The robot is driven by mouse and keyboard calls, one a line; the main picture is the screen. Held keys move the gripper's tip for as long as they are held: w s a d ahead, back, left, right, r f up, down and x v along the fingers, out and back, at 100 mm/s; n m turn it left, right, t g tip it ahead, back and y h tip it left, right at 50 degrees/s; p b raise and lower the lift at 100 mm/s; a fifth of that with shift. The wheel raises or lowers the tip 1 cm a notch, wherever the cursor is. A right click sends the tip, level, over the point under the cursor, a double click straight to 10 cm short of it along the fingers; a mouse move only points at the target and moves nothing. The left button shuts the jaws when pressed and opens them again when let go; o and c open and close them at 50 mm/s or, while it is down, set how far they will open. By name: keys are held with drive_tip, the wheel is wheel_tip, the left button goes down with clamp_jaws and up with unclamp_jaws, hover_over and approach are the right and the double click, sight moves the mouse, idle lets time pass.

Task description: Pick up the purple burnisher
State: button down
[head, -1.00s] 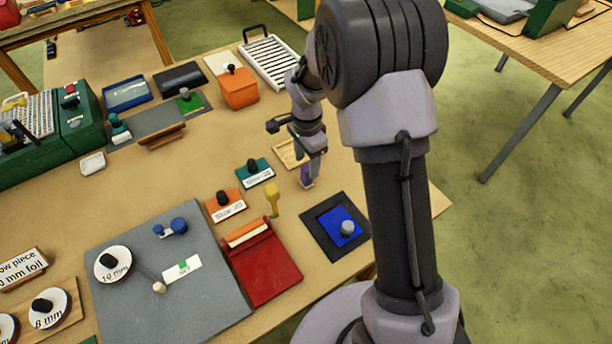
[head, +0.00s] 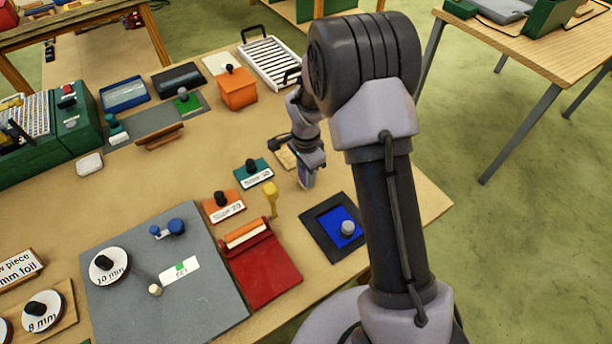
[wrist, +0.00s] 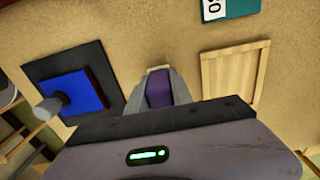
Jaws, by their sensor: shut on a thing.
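The purple burnisher (wrist: 158,91) shows in the wrist view between my gripper's fingers, with a pale tip at its far end. My gripper (wrist: 158,82) is shut on it. In the head view my gripper (head: 306,183) is low over the table's right side, and a little purple of the burnisher shows between the fingers. I cannot tell whether the burnisher touches the table. The lower part of the burnisher is hidden by the gripper body.
A wooden tray (wrist: 234,75) lies right of the gripper in the wrist view.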

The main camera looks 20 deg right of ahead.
wheel_tip(320, 180, up, 10)
drive_tip(key=shift+r+p, duration=0.1)
drive_tip(key=shift+p, duration=1.15)
